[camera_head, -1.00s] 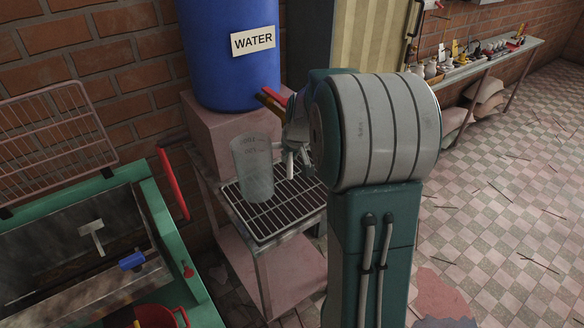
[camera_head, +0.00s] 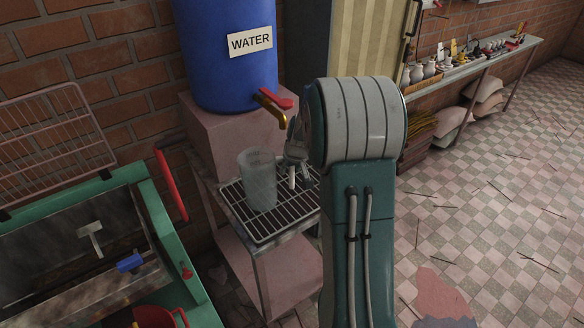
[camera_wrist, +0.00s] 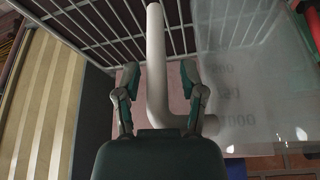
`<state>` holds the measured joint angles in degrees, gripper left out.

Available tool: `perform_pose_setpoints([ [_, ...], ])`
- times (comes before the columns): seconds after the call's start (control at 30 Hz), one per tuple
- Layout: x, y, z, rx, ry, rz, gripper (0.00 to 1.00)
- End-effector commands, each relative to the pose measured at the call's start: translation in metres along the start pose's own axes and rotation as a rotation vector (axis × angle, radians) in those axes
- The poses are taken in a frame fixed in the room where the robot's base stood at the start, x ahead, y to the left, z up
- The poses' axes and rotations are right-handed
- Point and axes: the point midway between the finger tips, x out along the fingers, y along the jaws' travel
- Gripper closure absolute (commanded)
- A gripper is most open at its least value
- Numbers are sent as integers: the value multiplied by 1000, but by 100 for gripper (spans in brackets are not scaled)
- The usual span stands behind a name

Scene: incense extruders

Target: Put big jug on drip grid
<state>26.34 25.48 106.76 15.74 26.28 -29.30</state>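The big jug (camera_head: 258,182) is translucent grey and stands upright, seemingly resting on the drip grid (camera_head: 246,226). The grid is a dark wire rack on a small metal stand below the tap. My gripper (camera_head: 299,180) is just right of the jug, low over the grid. In the wrist view, the jug (camera_wrist: 255,75) fills the right side, with measuring marks on its wall. Its pale handle (camera_wrist: 155,60) runs between the two fingers of my gripper (camera_wrist: 160,75). Gaps show on both sides of the handle, so the gripper is open around it. The grid bars also show there (camera_wrist: 95,25).
A blue water barrel (camera_head: 228,75) sits on a pink block behind the grid. Its brass tap (camera_head: 270,110) with a red lever overhangs near my gripper. A green-rimmed sink (camera_head: 155,215) is at left. A shelf of small items (camera_head: 470,65) is far right.

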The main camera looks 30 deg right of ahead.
Motion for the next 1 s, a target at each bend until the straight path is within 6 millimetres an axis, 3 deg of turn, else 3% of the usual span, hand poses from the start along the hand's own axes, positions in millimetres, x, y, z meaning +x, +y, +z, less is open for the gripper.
perform_pose_setpoints([
  [0.4, -7, 2, -1, 0, 2, -1, 41],
  [0.8, -86, 1, -1, 0, 4, 1, 41],
  [1.0, -113, 1, -1, 0, 1, 0, 41],
])
